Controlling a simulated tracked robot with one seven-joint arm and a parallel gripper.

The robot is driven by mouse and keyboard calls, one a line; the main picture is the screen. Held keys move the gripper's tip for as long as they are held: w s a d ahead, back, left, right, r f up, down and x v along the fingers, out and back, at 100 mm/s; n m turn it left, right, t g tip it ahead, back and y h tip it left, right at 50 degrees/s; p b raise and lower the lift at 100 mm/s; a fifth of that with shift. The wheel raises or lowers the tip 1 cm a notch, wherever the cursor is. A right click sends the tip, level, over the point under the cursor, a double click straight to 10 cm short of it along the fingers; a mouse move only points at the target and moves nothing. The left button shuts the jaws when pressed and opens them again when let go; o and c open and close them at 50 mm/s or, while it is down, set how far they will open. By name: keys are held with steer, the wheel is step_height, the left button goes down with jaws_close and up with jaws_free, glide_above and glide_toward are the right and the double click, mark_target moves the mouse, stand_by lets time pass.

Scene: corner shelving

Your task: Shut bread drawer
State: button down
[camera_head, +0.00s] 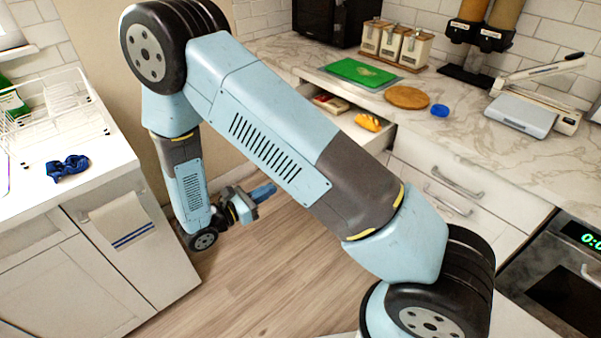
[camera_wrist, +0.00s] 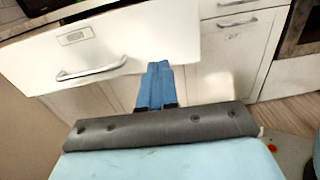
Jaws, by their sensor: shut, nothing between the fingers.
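The bread drawer (camera_head: 352,127) stands pulled out under the marble counter, with an orange-yellow bread-like item (camera_head: 367,122) and other packets (camera_head: 330,103) inside. My arm hides its front in the head view. In the wrist view a white drawer front (camera_wrist: 150,40) with a silver handle (camera_wrist: 92,74) and a small label plate (camera_wrist: 75,36) shows at upper left. My gripper (camera_head: 268,190) is shut and empty, low over the floor in front of the cabinets. In the wrist view its blue fingers (camera_wrist: 158,68) overlap the drawer front's lower right part; I cannot tell whether they touch.
A green board (camera_head: 360,72), a round wooden board (camera_head: 407,97), canisters (camera_head: 390,45) and a scale (camera_head: 522,114) stand on the counter. Closed drawers (camera_head: 450,185) are at right, beside an oven (camera_head: 565,265). Another counter with a dish rack (camera_head: 50,110) is at left. Wooden floor lies between.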

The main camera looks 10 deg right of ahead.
steer(key=x, duration=1.3)
steer(key=shift+w+f+n+t, duration=0.3)
steer(key=shift+w+f, duration=0.05)
steer(key=shift+f, duration=0.05)
steer(key=shift+a, duration=0.1)
